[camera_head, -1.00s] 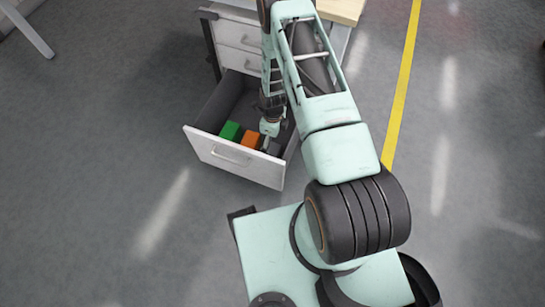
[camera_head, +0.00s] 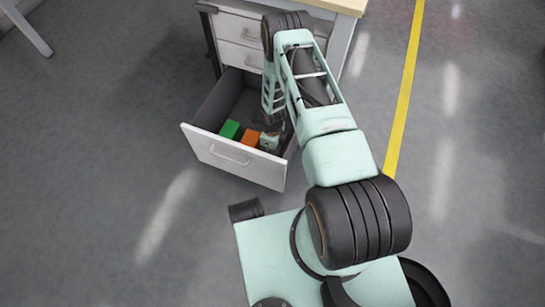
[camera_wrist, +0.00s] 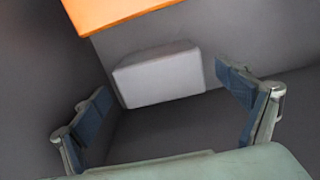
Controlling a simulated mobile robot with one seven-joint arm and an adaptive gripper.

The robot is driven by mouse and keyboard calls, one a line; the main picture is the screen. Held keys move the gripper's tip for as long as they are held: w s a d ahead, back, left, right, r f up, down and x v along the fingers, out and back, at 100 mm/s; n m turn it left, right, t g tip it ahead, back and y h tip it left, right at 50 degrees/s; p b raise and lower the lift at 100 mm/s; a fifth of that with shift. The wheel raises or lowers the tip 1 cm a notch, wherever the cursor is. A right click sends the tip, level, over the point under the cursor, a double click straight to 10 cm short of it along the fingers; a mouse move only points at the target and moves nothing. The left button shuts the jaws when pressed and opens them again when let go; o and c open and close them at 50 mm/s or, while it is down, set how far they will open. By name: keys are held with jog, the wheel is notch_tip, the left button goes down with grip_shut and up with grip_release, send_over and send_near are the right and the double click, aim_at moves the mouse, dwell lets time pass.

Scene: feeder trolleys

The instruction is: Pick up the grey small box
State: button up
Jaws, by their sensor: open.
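The grey small box (camera_wrist: 158,76) lies on the drawer floor in the wrist view, close to the drawer wall. My gripper (camera_wrist: 170,108) is open and empty, its two blue-padded fingers apart. The box lies between and a little beyond the fingertips, and I see no contact. In the head view my gripper (camera_head: 270,141) is down inside the open drawer (camera_head: 234,158), and the grey box is hidden behind my arm there.
An orange box (camera_head: 251,138) lies beside the gripper, and it also shows at the top of the wrist view (camera_wrist: 115,10). A green box (camera_head: 230,130) lies left of it. The drawer walls enclose the gripper closely. The cabinet (camera_head: 240,35) stands behind.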

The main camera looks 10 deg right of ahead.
jog(key=shift+c, duration=0.2)
jog(key=c, duration=1.4)
jog(key=shift+r, duration=0.1)
